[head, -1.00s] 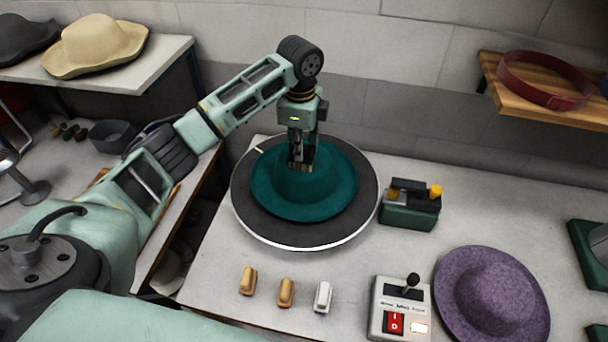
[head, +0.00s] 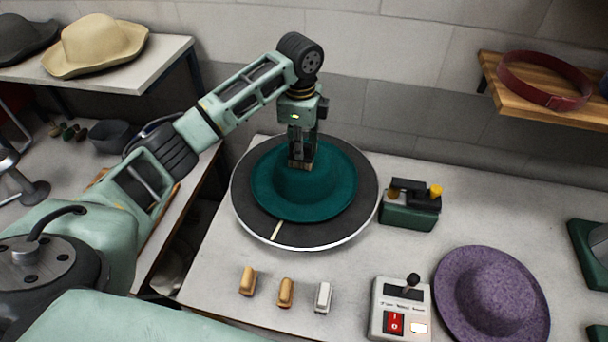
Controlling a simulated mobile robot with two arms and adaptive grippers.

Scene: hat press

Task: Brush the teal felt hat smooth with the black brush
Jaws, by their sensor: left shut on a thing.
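The teal felt hat (head: 304,193) sits brim-down on a dark round turntable (head: 330,234) with a pale rim. My left gripper (head: 301,154) points down over the hat's crown from the back. It is shut on a small dark thing with a brownish lower edge, apparently the black brush (head: 300,165). The brush is mostly hidden between the fingers and sits at the crown; whether it touches the felt I cannot tell. My right gripper is not in view.
Two tan brushes (head: 286,292) and a white one (head: 323,297) lie at the front. A control box (head: 385,300) with lever and red switch stands beside a purple hat (head: 491,295). A green box (head: 408,216) with a yellow knob is right of the turntable.

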